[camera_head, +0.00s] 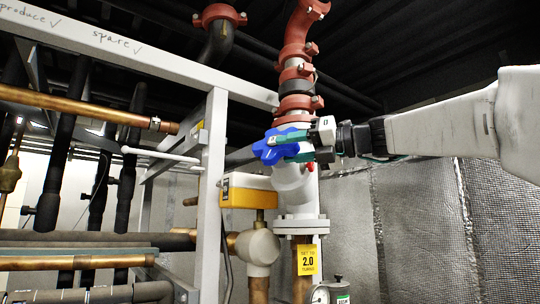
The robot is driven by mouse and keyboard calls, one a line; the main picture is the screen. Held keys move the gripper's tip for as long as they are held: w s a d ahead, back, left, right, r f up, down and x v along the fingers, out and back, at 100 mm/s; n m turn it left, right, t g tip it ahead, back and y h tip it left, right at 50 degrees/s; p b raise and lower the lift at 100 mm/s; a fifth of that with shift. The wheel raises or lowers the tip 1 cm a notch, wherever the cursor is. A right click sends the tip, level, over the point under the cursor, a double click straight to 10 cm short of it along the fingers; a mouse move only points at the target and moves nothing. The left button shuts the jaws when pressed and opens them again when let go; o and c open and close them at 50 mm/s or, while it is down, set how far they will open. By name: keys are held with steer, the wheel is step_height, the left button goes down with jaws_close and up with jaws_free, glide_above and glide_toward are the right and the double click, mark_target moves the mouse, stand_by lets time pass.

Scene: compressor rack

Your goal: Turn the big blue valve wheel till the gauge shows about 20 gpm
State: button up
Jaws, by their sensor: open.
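The big blue valve wheel (266,149) sits on the white valve body of the vertical pipe, near the middle of the view. My gripper (287,147) reaches in from the right, with its green fingers at the wheel's right side. The fingers are apart, one above the other, and blue of the wheel shows between them. I cannot tell whether they touch the rim. A round gauge (320,296) is at the bottom edge, partly cut off, and its reading is too small to make out.
A yellow tag (307,260) reading 2.0 hangs below the white flange. A yellow-and-white box (247,190) stands just below the wheel. A grey frame post (213,190) and copper pipes (80,107) fill the left. Silvery wall insulation (420,220) lies behind at right.

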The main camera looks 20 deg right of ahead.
steer(key=shift+x, duration=1.05)
steer(key=shift+s, duration=0.1)
jaws_close()
steer(key=shift+d+g, duration=0.1)
steer(key=shift+g, duration=0.3)
steer(key=g, duration=0.1)
steer(key=n+g, duration=0.1)
steer(key=g, duration=0.1)
steer(key=shift+d+r+n+h, duration=0.3)
steer(key=shift+d, duration=0.05)
steer(key=shift+d+r+n+g+h, duration=0.2)
steer(key=shift+n+g+h, duration=0.15)
steer(key=shift+g, duration=0.75)
steer(key=shift+d+r+n+g+h, duration=0.1)
steer(key=shift+r+n+g+h, duration=0.2)
steer(key=shift+g, duration=0.8)
